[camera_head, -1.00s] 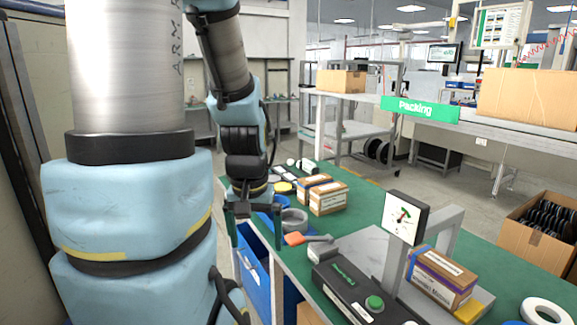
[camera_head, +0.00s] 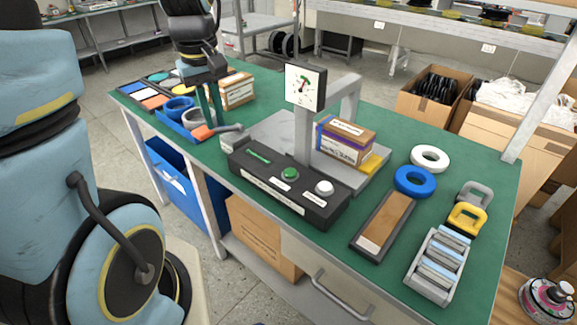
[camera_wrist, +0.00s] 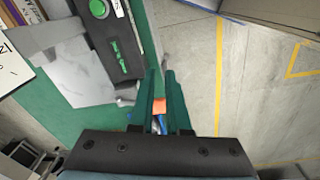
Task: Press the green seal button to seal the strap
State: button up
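The green seal button (camera_head: 290,174) is on top of a black control box (camera_head: 265,195), beside a white button (camera_head: 324,187). The green button also shows in the wrist view (camera_wrist: 98,8) at the upper left. My gripper (camera_head: 212,120) points down near the blue tray, left of and apart from the control box. In the wrist view its green fingers (camera_wrist: 161,72) have an empty gap between them.
An upright post carries a dial display (camera_head: 305,87) above the control box. A blue tray (camera_head: 172,127) with rolls and an orange-handled tool (camera_head: 205,132) lie by my gripper. Rolls, a brown block and a roller rack (camera_head: 437,265) stand at the right of the green table (camera_head: 385,100).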

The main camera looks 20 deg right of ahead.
aim_at(290, 171)
jog(key=s+d+n+b, duration=0.1)
jog(key=d, duration=0.4)
jog(key=s+d+n+b, duration=0.1)
jog(key=d, duration=0.4)
jog(key=s+d+n+b, duration=0.1)
jog(key=d, duration=0.4)
jog(key=shift+d+f+n+g, duration=0.3)
grip_shut()
notch_tip(290, 171, down, 14)
jog(key=shift+p, duration=1.15)
